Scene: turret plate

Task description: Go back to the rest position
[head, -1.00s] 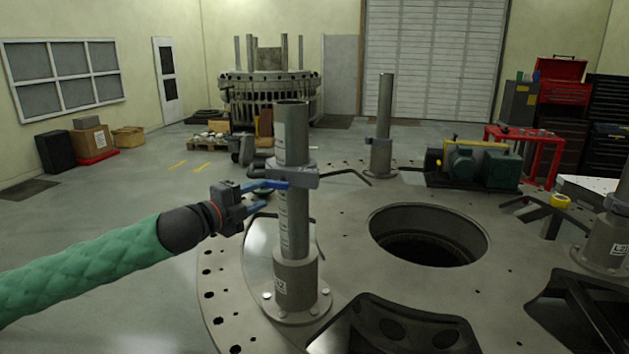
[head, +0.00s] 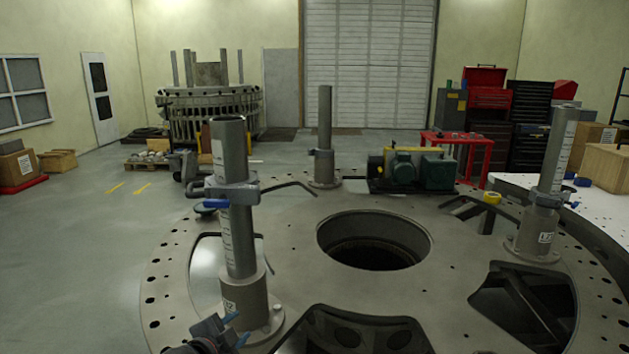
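My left gripper (head: 236,329) is at the bottom edge of the head view, low and in front of the near left post (head: 238,240). Its two blue fingertips are apart with nothing seen between them, so it is open. Most of my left arm is out of the frame. The near post stands upright on the turret plate (head: 290,225), with a grey clamp (head: 232,191) around it; a blue handle (head: 211,203) shows at the clamp's left. My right gripper is not in view.
A far post (head: 325,130) and a right post (head: 556,165) also stand on the plate. The plate has a large round hole (head: 375,245) and dark cutouts. A green motor unit (head: 415,170) sits at the back.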

